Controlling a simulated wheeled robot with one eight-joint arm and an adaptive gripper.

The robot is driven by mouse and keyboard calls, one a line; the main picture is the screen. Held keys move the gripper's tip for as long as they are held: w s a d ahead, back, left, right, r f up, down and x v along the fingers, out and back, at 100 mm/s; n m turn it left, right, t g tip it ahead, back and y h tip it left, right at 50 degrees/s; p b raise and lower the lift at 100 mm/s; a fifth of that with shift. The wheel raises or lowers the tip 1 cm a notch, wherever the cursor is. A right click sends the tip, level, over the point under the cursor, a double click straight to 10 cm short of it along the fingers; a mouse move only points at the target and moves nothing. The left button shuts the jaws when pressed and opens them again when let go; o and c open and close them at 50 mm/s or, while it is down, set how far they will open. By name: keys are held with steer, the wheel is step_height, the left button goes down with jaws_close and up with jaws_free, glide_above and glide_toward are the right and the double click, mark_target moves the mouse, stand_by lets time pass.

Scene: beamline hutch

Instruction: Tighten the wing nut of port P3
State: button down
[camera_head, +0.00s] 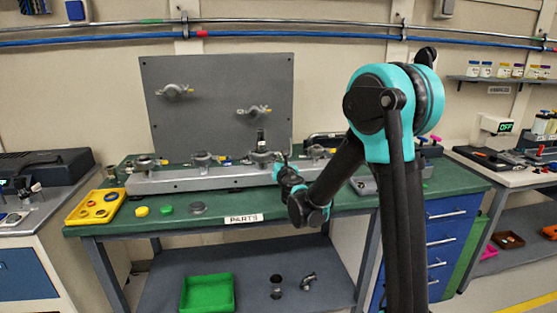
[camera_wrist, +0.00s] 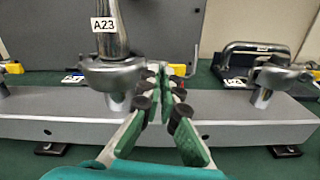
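Third from the left on the grey rail (camera_head: 190,180) is a port with a silver clamp (camera_wrist: 112,76). An upright metal fitting (camera_wrist: 107,40) tagged A23 stands on it; it also shows in the head view (camera_head: 261,140). No P3 label is readable.
A grey panel (camera_head: 215,75) rises behind. A yellow tray (camera_head: 95,207) and several small caps lie at the front left. A green bin (camera_head: 207,293) sits below.

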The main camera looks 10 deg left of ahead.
steer(key=m, duration=2.2)
steer(key=shift+d+f, duration=0.15)
steer(key=shift+f, duration=0.1)
steer(key=shift+m, duration=0.4)
steer(key=c, duration=2)
jaws_free()
steer(key=shift+c, duration=0.2)
steer(key=shift+s, duration=0.1)
